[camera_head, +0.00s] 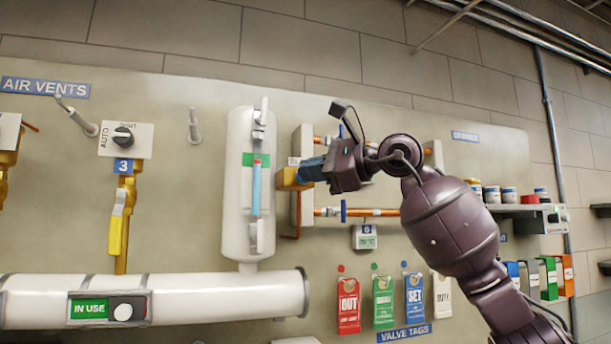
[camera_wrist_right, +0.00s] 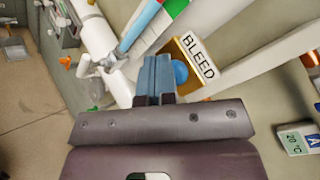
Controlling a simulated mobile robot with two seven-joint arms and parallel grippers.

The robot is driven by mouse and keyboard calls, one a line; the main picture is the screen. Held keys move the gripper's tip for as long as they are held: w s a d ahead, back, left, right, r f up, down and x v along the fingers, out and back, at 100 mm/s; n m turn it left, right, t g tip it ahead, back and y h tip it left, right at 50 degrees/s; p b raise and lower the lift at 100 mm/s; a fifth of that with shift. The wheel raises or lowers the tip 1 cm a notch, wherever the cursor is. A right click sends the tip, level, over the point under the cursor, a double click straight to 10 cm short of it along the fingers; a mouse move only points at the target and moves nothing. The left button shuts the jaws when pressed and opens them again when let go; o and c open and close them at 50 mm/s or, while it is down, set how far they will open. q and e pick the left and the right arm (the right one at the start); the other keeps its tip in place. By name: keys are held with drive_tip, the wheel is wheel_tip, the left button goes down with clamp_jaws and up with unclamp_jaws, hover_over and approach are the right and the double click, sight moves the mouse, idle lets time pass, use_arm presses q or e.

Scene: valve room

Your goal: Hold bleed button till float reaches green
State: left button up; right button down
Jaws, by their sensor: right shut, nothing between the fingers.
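The yellow bleed box (camera_head: 287,179) is on the wall right of the white gauge cylinder. In the right wrist view it has a BLEED label (camera_wrist_right: 197,56) and a round blue button (camera_wrist_right: 180,72). My right gripper (camera_head: 308,171) is shut and empty, its blue fingers (camera_wrist_right: 154,72) at the box, partly over the button in view; I cannot tell whether they touch or press it. The gauge tube (camera_head: 256,188) shows a blue column whose top is near the green band (camera_head: 265,160). The float itself is not clear. My left gripper is not in view.
A white horizontal pipe (camera_head: 190,300) with an IN USE sign (camera_head: 89,308) runs below. Copper pipes (camera_head: 375,212) are behind my right arm. Valve tags (camera_head: 383,302) hang lower right. A small temperature display (camera_head: 365,237) is below the pipes.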

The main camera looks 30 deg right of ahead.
drive_tip(key=shift+w, duration=0.1)
idle(0.5)
drive_tip(key=shift+s+a+b, duration=0.2)
drive_tip(key=shift+s+b, duration=0.15)
drive_tip(key=shift+s, duration=0.55)
drive_tip(key=s, duration=0.2)
drive_tip(key=s+a+b, duration=0.1)
drive_tip(key=s, duration=0.1)
drive_tip(key=shift+s+a+b, duration=0.1)
drive_tip(key=shift+s+b, duration=0.2)
drive_tip(key=shift+s, duration=0.1)
